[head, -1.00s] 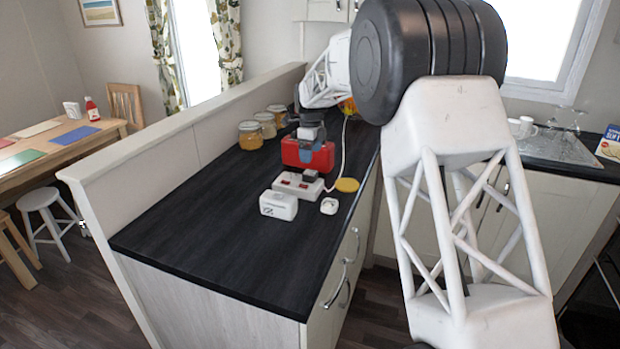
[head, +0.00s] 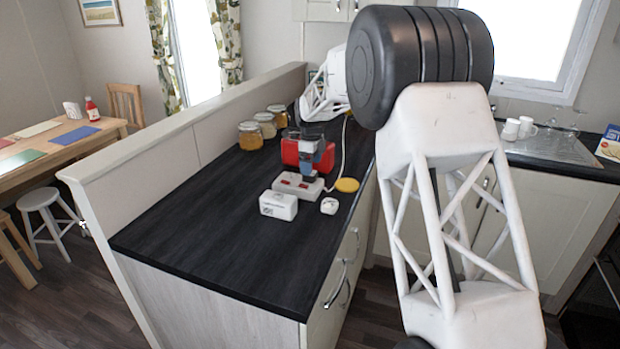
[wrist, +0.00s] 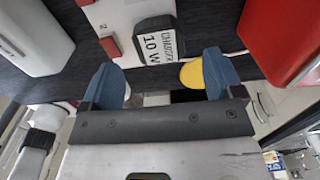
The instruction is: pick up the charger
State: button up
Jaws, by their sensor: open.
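The charger (wrist: 160,42) is a small dark block with a pale label reading "10 W". In the wrist view it sits on the white power strip (wrist: 112,22), which has red switches. My gripper (wrist: 162,78) has two blue fingers, open and apart, with nothing between the tips. The charger is just beyond the fingertips and roughly centred between them. In the head view my gripper (head: 308,165) hangs over the power strip (head: 297,187), and its fingers mostly hide the charger there.
A red case (head: 290,152) stands close behind my gripper. A white box (head: 278,205), a small white item (head: 329,206) and a yellow disc (head: 347,185) lie near the strip. Jars (head: 266,122) line the low wall. The counter's front left (head: 210,235) is clear.

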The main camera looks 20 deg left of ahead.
aim_at(310, 178)
jog(key=shift+f, duration=1.6)
jog(key=shift+c, duration=0.3)
jog(key=c, duration=1)
